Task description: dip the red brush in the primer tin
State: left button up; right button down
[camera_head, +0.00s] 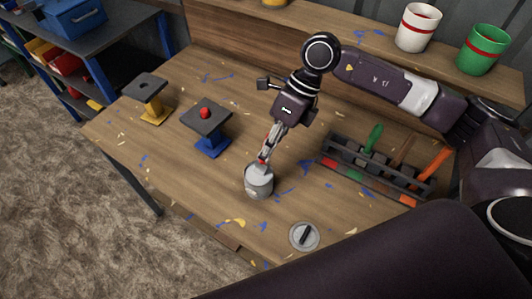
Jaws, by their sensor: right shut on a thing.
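My right gripper (267,150) is pointing down, shut on the red brush (263,160), of which only a small red part shows between and below the fingers. The brush is at the mouth of the grey primer tin (259,186), which stands upright and open on the workbench. The brush's lower end is hidden, so I cannot tell how deep it reaches. My left gripper is not in view.
A round grey lid with a black handle (304,236) lies near the front edge. A brush rack (376,179) with green and orange handles stands right. A blue stand (211,143) and a yellow stand (154,112) are left. Cups (417,30) stand on the back shelf.

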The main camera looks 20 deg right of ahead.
dwell(0.4)
jog(key=shift+s+d+r+p, duration=0.15)
jog(key=shift+r+p, duration=0.35)
jog(key=shift+r, duration=0.5)
jog(key=shift+s+d+r+p, duration=0.1)
jog(key=shift+r+p, duration=0.35)
jog(key=shift+r, duration=0.5)
